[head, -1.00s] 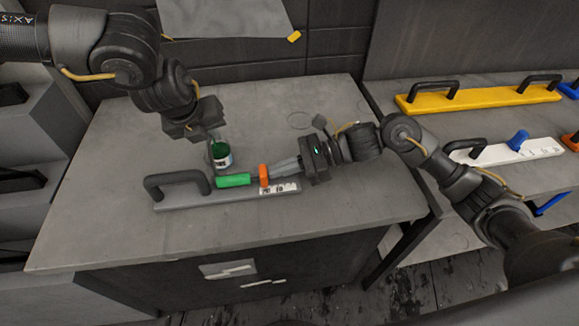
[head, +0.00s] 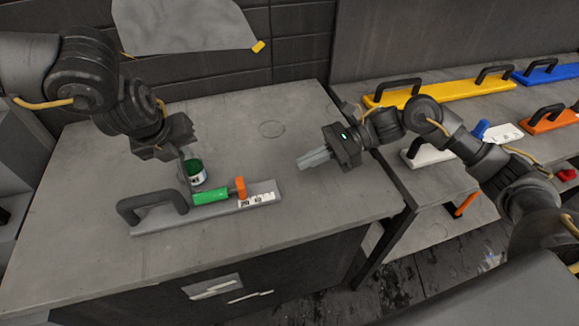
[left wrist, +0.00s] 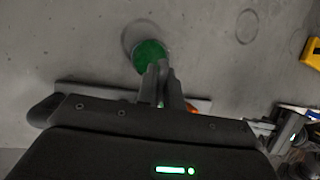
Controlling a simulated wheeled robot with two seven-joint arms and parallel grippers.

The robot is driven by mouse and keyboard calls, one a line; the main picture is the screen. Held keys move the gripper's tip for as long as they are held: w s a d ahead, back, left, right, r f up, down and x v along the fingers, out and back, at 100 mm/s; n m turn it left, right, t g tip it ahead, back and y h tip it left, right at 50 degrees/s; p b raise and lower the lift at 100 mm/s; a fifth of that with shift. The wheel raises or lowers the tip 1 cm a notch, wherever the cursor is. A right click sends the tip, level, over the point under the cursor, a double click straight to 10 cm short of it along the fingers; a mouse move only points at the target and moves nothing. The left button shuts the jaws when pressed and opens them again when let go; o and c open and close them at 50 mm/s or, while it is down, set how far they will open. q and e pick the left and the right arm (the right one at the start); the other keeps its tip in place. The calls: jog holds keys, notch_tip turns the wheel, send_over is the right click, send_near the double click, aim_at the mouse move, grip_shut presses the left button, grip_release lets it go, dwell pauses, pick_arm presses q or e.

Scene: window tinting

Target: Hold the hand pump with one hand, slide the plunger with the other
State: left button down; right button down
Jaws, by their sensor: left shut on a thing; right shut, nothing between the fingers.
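The hand pump is likely the green cylinder (head: 211,196) with an orange end piece (head: 240,187), lying along a grey board (head: 158,226). In the left wrist view the orange piece (left wrist: 191,107) shows just beside my left fingers. A small green-filled can (head: 196,174) stands behind the pump; its green top (left wrist: 152,52) shows in the left wrist view. My left gripper (head: 184,183) points down and is shut, its fingertips overlapping the can's near edge; the exact contact is hidden. My right gripper (head: 303,164) is shut and empty, above the table right of the pump.
The board has a black handle (head: 150,203) at its left end. The grey table (head: 100,265) is bare around it. A second bench at the right holds yellow (head: 440,92), white, blue and orange boards with handles. A grey sheet (head: 185,25) hangs behind.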

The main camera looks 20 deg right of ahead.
jog(key=shift+d+r, duration=0.15)
jog(key=shift+d, duration=0.35)
pick_arm(q)
jog(key=c, duration=0.9)
grip_release()
jog(key=shift+c, duration=0.2)
jog(key=shift+r, duration=0.15)
jog(key=shift+v, duration=2.9)
jog(key=shift+r, duration=3)
